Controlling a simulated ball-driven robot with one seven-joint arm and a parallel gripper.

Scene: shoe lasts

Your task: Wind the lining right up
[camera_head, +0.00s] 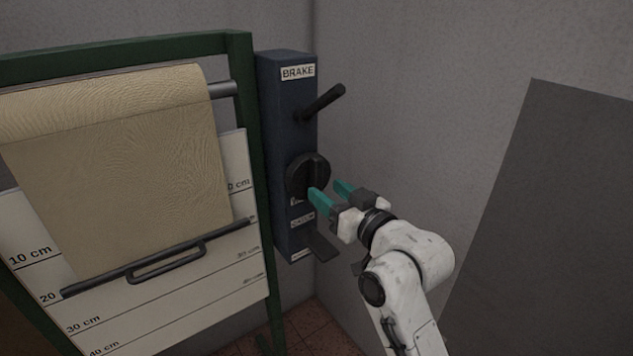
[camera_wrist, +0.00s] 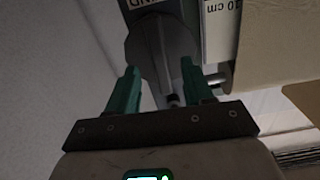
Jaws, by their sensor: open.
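The tan patterned lining (camera_head: 125,165) hangs from a roller (camera_head: 223,89) in a green frame. Its bottom bar (camera_head: 85,284), with a loop handle (camera_head: 165,262), lies near the 20 cm line at its left end. On the blue box (camera_head: 283,140) are a BRAKE lever (camera_head: 322,101), angled up to the right, a round dark knob (camera_head: 308,176) with a raised ridge, and a dark lower lever (camera_head: 322,245). My gripper (camera_head: 325,188) is open and empty in front of the knob. In the wrist view the knob (camera_wrist: 160,40) shows beyond the spread fingers (camera_wrist: 158,75); contact is unclear.
A white scale board (camera_head: 200,290) with centimetre lines stands behind the lining. The green frame post (camera_head: 255,170) is close left of the box. A large dark grey panel (camera_head: 560,220) stands at right. Grey wall is behind, with brown floor tiles (camera_head: 310,325) below.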

